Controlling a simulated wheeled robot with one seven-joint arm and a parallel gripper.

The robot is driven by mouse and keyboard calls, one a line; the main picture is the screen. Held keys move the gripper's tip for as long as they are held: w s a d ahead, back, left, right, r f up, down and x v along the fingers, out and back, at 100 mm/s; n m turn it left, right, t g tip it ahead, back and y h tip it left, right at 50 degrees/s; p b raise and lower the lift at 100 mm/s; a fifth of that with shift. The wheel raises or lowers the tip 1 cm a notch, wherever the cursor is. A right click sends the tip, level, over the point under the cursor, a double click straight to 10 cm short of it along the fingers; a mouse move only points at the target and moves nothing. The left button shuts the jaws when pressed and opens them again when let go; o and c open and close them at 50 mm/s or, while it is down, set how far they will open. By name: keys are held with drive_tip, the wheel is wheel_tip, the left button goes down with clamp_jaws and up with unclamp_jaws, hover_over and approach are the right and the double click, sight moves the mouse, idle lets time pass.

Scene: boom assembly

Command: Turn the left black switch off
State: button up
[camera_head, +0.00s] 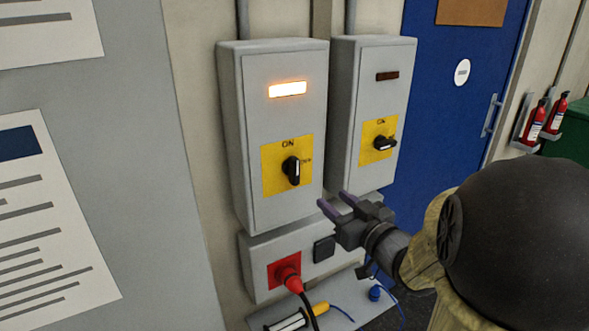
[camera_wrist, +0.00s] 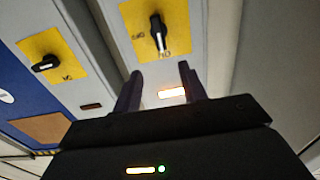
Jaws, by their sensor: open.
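The left black switch (camera_head: 291,170) is a rotary knob on a yellow plate (camera_head: 272,178) on the left grey box. Its handle stands upright, in line with the ON mark, and the lamp (camera_head: 288,89) above it is lit. It also shows in the wrist view (camera_wrist: 158,34), which looks upside down, beyond my fingertips. The right black switch (camera_head: 384,143) has its handle turned sideways, under a dark lamp. My gripper (camera_head: 335,202) is open and empty, below and to the right of the left switch and apart from it. Both fingers show in the wrist view (camera_wrist: 160,75).
Below the boxes are a red plug (camera_head: 287,272) with a black cable and a shelf holding a cable reel. A blue door (camera_head: 455,90) and fire extinguishers (camera_head: 535,122) are to the right. The space before the left box looks clear.

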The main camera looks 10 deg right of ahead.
sight(297, 170)
drive_tip(key=shift+w, duration=0.15)
drive_tip(key=p+x, duration=0.5)
drive_tip(key=x, duration=1.1)
drive_tip(key=shift+w+a, duration=0.1)
drive_tip(key=shift+w, duration=0.2)
drive_tip(key=shift+w+a+f, duration=0.1)
drive_tip(key=shift+w+a, duration=0.05)
drive_tip(key=shift+w, duration=0.2)
drive_tip(key=shift+s, duration=0.1)
drive_tip(key=shift+c, duration=1.1)
drive_tip(key=c, duration=0.4)
